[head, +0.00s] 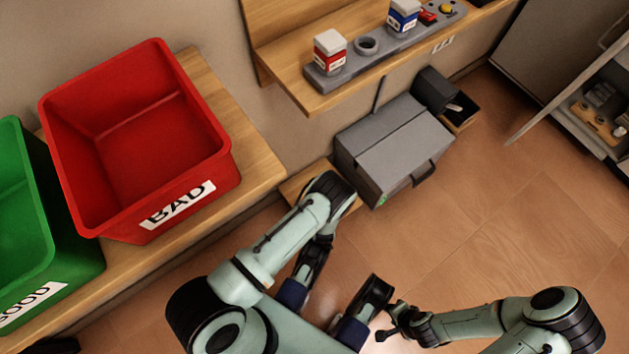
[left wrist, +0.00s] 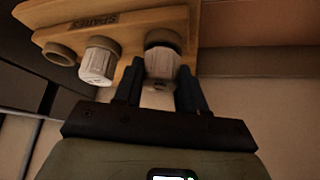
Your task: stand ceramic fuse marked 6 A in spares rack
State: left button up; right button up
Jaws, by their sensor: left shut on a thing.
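In the left wrist view the wooden spares rack (left wrist: 130,24) shows upside down, its SPARES lettering near the upper edge. It has round cups along its side. The left cup (left wrist: 58,53) is empty, and a white ribbed fuse (left wrist: 98,64) stands in the middle one. My left gripper (left wrist: 160,68) is shut on another white ceramic fuse (left wrist: 162,62) at the right cup. The fingers hide part of it; I cannot tell how deep it sits, and no 6 A mark is readable. My right gripper (head: 388,321) is low in the head view; its fingers are unclear.
A red BAD bin (head: 205,165) and a green GOOD bin (head: 75,255) stand on a wooden bench at left. A wooden shelf (head: 315,103) holds a grey tray with small jars. A grey box (head: 395,145) is below it. An open cabinet (head: 560,115) is at right.

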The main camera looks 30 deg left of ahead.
pick_arm(q)
jog(key=shift+f, duration=0.3)
dwell(0.6)
jog(key=o, duration=1.7)
jog(key=shift+r, duration=0.15)
jog(key=shift+r+p, duration=2.4)
jog(key=shift+r, duration=1)
jog(key=shift+s+d, duration=0.1)
